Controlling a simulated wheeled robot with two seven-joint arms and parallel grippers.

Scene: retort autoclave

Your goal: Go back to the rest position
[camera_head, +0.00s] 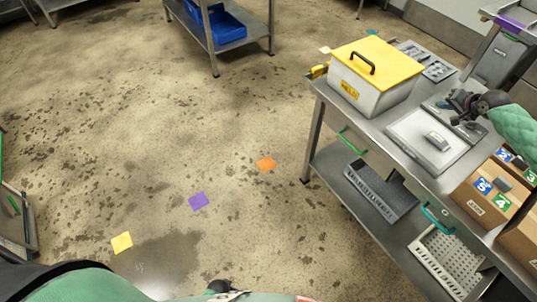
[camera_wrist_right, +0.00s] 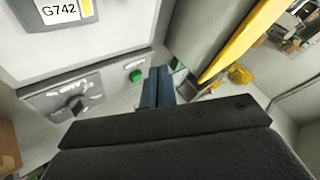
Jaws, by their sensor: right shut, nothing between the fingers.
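My right gripper (camera_head: 447,104) reaches in from the right edge of the head view, on a green-sleeved arm, over the far right part of the steel table. It is shut and empty. In the right wrist view its two blue fingers (camera_wrist_right: 157,86) lie together with nothing between them. From the head view I cannot tell whether the fingers touch the grey device below.
A panel labelled G742 (camera_wrist_right: 65,12) stands close in the wrist view. The floor at left is open.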

